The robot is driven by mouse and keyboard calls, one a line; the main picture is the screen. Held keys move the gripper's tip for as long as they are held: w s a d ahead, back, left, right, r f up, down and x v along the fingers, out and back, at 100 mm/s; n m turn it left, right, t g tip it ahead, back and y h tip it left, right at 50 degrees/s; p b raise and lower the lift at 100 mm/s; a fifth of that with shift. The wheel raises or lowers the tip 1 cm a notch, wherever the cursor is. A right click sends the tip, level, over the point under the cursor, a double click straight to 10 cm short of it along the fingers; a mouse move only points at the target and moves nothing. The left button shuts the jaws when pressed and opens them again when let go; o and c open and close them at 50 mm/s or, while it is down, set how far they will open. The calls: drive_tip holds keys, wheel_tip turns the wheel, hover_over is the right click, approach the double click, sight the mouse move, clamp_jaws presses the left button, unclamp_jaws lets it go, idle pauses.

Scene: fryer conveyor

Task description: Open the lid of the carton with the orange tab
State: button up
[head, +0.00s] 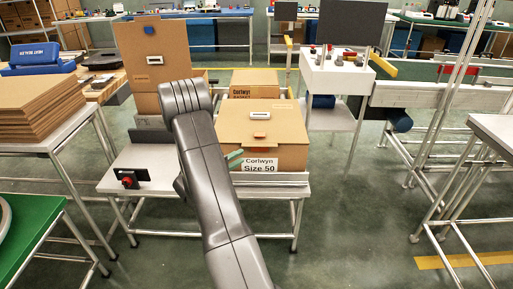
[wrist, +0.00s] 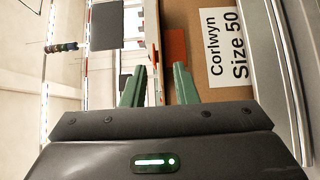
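The closed brown carton (head: 285,130) with the orange tab stands on the right of the white table, labelled "Corlwyn Size 50". Its orange tab (head: 259,135) sits at the front edge of the lid; it also shows in the wrist view (wrist: 176,46). My gripper (head: 236,157) is at the carton's front face, just left of the label and below the tab.
A carton (head: 140,65) with its lid raised and a blue tab (head: 150,30) stands to the left. Another carton (head: 256,78) is behind. A red button box (head: 128,181) is at the table's left front. Flat cardboard (head: 38,103) is stacked far left.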

drive_tip(key=x, duration=1)
drive_tip(key=shift+s, duration=0.1)
clamp_jaws()
idle(1.1)
